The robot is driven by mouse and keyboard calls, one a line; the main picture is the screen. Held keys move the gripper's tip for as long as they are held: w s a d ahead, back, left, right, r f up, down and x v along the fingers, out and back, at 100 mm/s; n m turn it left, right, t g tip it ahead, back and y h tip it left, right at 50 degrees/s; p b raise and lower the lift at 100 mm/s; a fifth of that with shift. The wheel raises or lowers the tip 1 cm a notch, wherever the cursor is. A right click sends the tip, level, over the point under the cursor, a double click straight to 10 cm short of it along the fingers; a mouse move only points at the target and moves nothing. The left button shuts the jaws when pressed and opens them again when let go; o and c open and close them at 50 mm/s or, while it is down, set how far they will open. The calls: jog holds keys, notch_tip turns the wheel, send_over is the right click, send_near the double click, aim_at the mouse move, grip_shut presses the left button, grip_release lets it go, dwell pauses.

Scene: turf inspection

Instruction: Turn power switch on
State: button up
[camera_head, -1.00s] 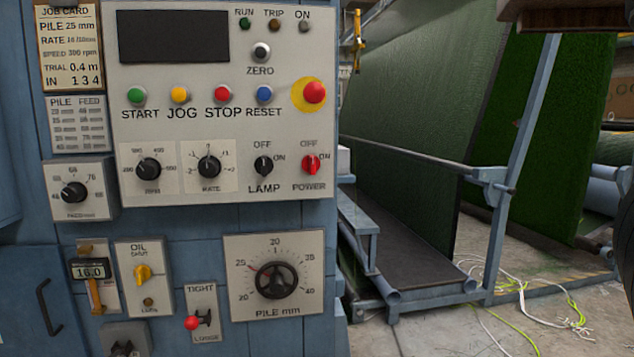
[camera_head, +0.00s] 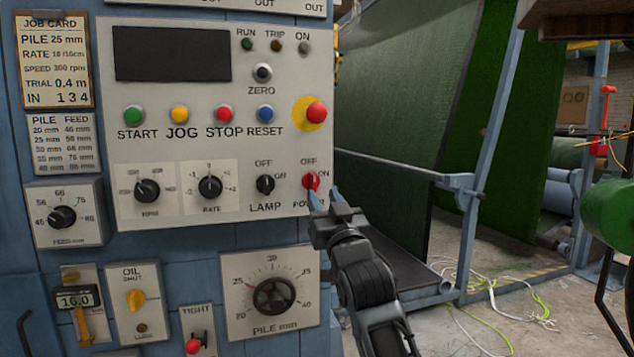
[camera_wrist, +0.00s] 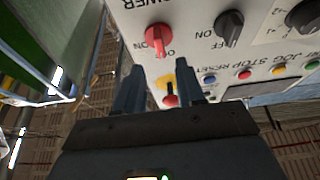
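The red power switch (camera_head: 310,181) is at the lower right of the pale control panel (camera_head: 120,95). Its handle appears to point up at OFF; ON is to its right. My gripper (camera_head: 323,197) is just below and right of the switch in the head view and partly covers the POWER label. In the wrist view, which is upside down, the switch (camera_wrist: 158,38) is beyond the two fingertips (camera_wrist: 160,73), nearer the left finger. The fingers are apart with nothing between them. Whether a finger touches the switch cannot be told.
The black lamp switch (camera_head: 265,185) is left of the power switch, and a red mushroom button (camera_head: 316,112) is above it. The pile dial (camera_head: 273,296) is below. A blue frame (camera_head: 480,190) with green turf stands at the right; loose cables lie on the floor.

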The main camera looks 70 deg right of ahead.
aim_at(315, 181)
jog(key=p+x, duration=0.1)
jog(key=x, duration=0.5)
jog(key=shift+w+d+r+p, duration=0.15)
jog(key=shift+w+d+p, duration=0.05)
jog(key=shift+w+p, duration=0.1)
jog(key=shift+c, duration=0.2)
grip_shut()
